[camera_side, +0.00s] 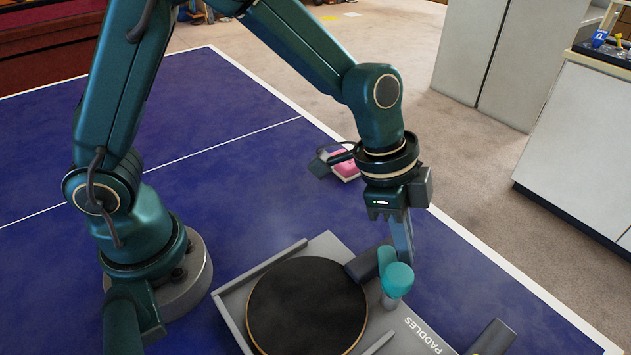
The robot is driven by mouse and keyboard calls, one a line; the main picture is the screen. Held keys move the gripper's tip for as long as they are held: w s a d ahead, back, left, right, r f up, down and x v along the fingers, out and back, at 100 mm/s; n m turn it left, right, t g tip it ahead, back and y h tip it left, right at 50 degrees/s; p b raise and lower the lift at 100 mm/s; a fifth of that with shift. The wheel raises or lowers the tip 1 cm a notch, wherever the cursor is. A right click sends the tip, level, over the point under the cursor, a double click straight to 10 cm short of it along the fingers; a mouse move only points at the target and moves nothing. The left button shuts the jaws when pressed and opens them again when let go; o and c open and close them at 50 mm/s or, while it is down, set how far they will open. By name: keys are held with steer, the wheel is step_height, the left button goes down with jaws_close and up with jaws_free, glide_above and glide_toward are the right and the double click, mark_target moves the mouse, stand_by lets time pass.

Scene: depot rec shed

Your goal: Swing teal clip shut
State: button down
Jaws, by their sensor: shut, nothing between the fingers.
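The teal clip (398,280) is a rounded teal piece at the right edge of a grey tray marked PADDLES (405,340). A black round paddle face (306,308) with a pale rim lies flat in the tray. A dark grey block (362,266) sits between the paddle face and the clip; I cannot tell what it belongs to. My gripper (405,258) points down just behind the clip with its fingers shut and empty. Its tips are partly hidden by the clip, so I cannot tell whether they touch it.
The tray stands on a blue table (260,210) with white lines. A pink and white item (344,165) and a small dark item (320,163) lie farther back. White cabinets (580,140) stand beyond the table.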

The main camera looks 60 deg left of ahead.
steer(key=shift+s+d, duration=0.25)
steer(key=shift+d, duration=0.45)
steer(key=shift+w, duration=0.1)
steer(key=shift+w+d, duration=0.55)
steer(key=shift+w, duration=0.3)
steer(key=shift+w+d, duration=0.5)
steer(key=shift+w, duration=0.3)
steer(key=s+d+v, duration=0.1)
steer(key=v, duration=0.8)
steer(key=shift+s+r, duration=0.25)
steer(key=shift+r, duration=0.2)
steer(key=shift+a, duration=0.15)
